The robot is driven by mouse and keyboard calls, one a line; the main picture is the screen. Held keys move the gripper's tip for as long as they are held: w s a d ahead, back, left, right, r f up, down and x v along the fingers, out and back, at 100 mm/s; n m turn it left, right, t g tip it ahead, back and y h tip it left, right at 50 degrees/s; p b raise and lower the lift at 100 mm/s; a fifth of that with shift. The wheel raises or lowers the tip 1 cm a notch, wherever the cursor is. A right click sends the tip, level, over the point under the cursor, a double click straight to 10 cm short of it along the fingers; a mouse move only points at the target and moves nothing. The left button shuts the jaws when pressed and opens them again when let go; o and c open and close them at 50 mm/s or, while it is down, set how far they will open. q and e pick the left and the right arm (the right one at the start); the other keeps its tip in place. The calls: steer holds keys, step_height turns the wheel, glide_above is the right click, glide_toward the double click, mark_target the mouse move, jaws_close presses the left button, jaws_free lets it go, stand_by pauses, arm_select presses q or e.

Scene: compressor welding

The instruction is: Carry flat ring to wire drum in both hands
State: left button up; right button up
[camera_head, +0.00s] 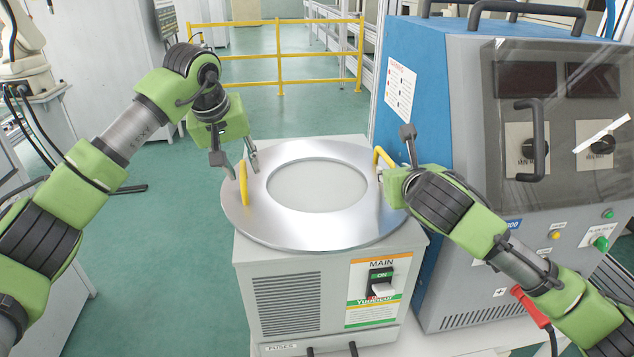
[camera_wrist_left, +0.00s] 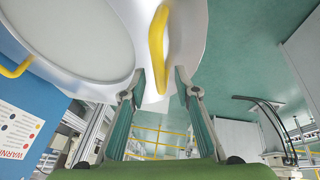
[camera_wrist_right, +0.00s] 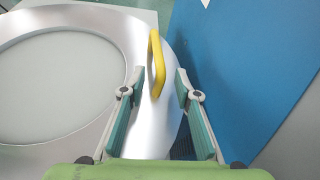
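The flat ring (camera_head: 312,232) is a shiny metal disc with a wide round hole and two yellow handles. It lies on top of a grey box-shaped machine. My left gripper (camera_head: 234,162) is open near the left handle (camera_head: 243,183); in the left wrist view that handle (camera_wrist_left: 157,48) stands beyond and between the parted fingers. My right gripper (camera_head: 397,160) is open near the right handle (camera_head: 384,157); in the right wrist view that handle (camera_wrist_right: 157,62) stands between the open fingers. I cannot make out a wire drum.
The grey machine (camera_head: 275,312) has a MAIN switch on its front. A tall blue and grey cabinet (camera_head: 455,90) stands close on the right, beside my right arm. A yellow railing (camera_head: 279,55) crosses behind. Green floor (camera_head: 165,260) is free at the left.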

arm_select(q)
steer(key=shift+w+d+f, duration=0.1)
steer(key=shift+w+f, duration=0.1)
steer(key=shift+f, duration=0.45)
arm_select(e)
steer(key=shift+w+f, duration=0.25)
steer(key=shift+w, duration=0.4)
arm_select(q)
jaws_close()
arm_select(e)
jaws_close()
arm_select(q)
steer(key=shift+r, duration=0.15)
arm_select(e)
steer(key=shift+w+r, duration=0.1)
steer(key=shift+r, duration=0.1)
